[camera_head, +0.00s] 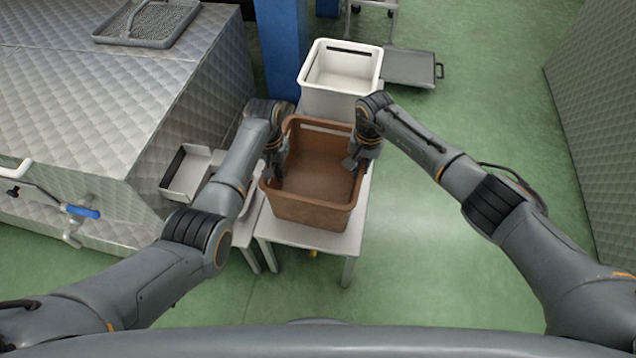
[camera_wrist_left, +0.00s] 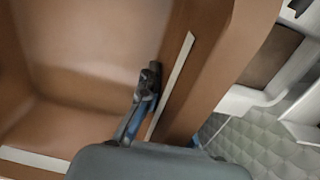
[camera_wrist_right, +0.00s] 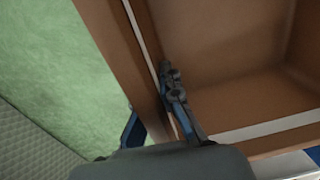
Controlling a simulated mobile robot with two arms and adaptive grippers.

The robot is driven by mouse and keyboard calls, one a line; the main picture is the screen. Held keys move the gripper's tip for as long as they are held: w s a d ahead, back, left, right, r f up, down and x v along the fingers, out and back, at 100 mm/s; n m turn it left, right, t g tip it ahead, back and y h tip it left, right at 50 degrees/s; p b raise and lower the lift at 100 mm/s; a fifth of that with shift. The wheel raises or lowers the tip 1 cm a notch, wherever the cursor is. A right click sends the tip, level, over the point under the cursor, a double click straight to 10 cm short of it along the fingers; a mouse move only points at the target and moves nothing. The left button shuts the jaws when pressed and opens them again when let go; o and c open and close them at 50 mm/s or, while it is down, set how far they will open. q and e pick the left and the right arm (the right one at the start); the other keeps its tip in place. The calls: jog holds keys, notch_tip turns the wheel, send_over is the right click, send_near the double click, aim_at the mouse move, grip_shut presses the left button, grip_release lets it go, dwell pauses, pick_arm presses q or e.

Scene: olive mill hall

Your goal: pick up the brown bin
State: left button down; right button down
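The brown bin (camera_head: 312,211) stands upright on a small white table and looks empty. It fills much of both wrist views. My left gripper (camera_head: 276,160) is at its left wall; in the left wrist view (camera_wrist_left: 158,90) one finger is inside and the other side is mostly hidden behind the rim. My right gripper (camera_head: 360,152) is at its right wall; in the right wrist view (camera_wrist_right: 155,105) one finger is inside and one outside. Both grippers look shut on the walls, with the outer fingertips hidden.
The white table (camera_head: 349,241) has a narrow bare margin around the bin. A white bin (camera_head: 342,98) stands just behind. A blue column (camera_head: 284,50), a metal machine (camera_head: 120,110) and a pale tray (camera_head: 186,172) are at the left. Green floor (camera_head: 450,250) is clear to the right.

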jog(key=shift+r+p, duration=2.25)
jog(key=shift+r, duration=0.25)
jog(key=shift+f, duration=0.1)
